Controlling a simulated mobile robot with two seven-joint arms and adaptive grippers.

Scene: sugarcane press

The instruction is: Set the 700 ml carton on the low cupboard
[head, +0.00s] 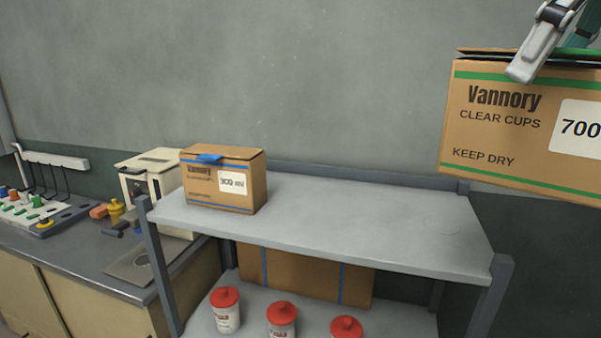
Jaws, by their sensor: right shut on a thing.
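The 700 ml carton (492,118) is a brown "Vannory clear cups" box with green stripes and a white label, at the upper right. It is held in the air, slightly tilted, and its right side runs out of the picture. My right gripper (535,55) is shut on the carton's top edge, with one finger over the front face; the other finger is mostly hidden. My left gripper is not in view. I cannot tell which furniture is the low cupboard; a low unit with beige fronts and a dark top (75,257) stands at the left.
A grey shelf rack (350,220) stands in the middle. A smaller 300 ml carton (225,180) sits on its top left; the rest of the top is clear. Red-lidded tubs (282,318) and another brown carton (305,275) are below. A cream machine (150,178) and tools crowd the left counter.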

